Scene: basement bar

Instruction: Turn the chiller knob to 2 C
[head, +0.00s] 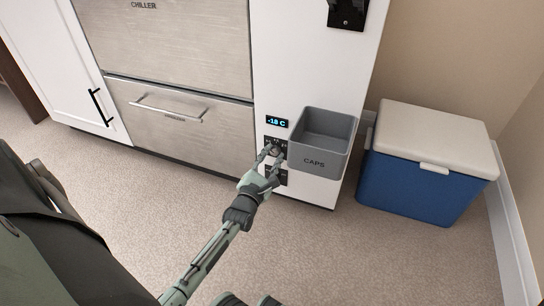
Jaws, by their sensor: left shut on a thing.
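A small knob (275,149) sits on a dark plate on the white cabinet panel, below a lit display (277,122) that reads -18 C. My left gripper (271,158) reaches up from below and is shut on this knob, a finger on each side. The fingers partly hide the knob and its markings, so its pointer cannot be read. Another dark plate (282,177) lies just below, partly behind the gripper. The steel drawer (170,45) at the top is marked CHILLER. My right gripper is not in view.
A grey open bin (318,163) marked CAPS juts out from the panel close to the right of the knob. A blue cooler (410,185) with a pale lid stands on the floor farther right. A lower steel drawer (190,132) has a bar handle. The carpet in front is clear.

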